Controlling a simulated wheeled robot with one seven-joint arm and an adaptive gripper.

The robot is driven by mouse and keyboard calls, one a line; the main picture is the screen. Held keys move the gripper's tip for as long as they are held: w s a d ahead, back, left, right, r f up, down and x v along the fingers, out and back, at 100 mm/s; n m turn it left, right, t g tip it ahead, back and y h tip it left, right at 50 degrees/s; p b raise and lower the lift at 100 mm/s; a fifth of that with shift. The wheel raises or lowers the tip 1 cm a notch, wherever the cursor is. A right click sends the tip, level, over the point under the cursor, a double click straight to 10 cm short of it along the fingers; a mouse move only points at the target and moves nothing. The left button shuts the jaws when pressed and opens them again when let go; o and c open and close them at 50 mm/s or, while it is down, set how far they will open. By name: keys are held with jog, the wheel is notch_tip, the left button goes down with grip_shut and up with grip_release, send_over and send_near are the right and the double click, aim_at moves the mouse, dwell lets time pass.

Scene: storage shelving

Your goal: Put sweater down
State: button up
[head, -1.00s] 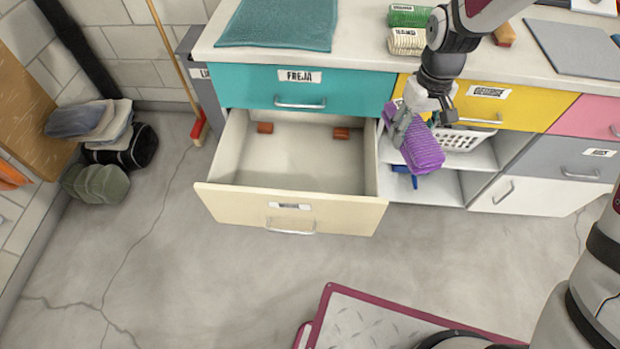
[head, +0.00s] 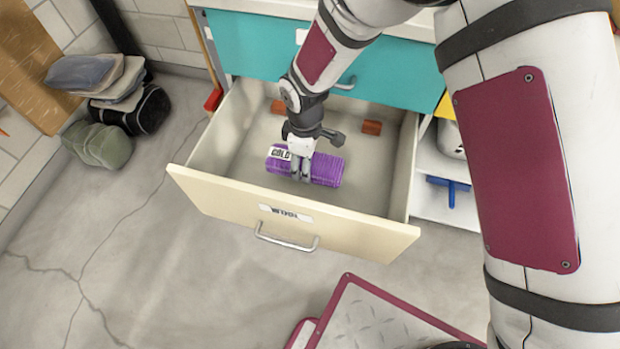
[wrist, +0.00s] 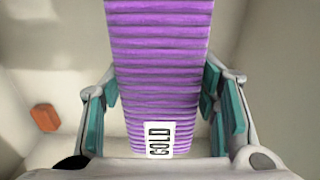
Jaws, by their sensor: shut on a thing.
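The purple folded sweater (head: 328,170) with a white "COLD" label is in my gripper (head: 301,172), inside the open cream drawer (head: 230,199). In the wrist view the ribbed sweater (wrist: 160,60) lies between the two teal-padded fingers (wrist: 162,105), with the label at its near end. My gripper is shut on it and points down. The drawer floor shows around the sweater. I cannot tell whether the sweater touches that floor.
Two orange-brown blocks lie at the back of the drawer, one at right (head: 372,127). A closed teal drawer (head: 250,45) is above. My arm hides much of the right side. Bags (head: 105,145) lie on the floor at left.

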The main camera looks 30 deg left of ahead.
aim_at(307, 187)
notch_tip(307, 187, down, 9)
jog(key=shift+b, duration=1.2)
jog(key=shift+f, duration=0.15)
jog(key=o, duration=1.4)
jog(key=shift+c, duration=0.2)
notch_tip(307, 187, up, 12)
jog(key=p, duration=0.3)
jog(key=shift+f, duration=0.1)
jog(key=shift+r, duration=0.3)
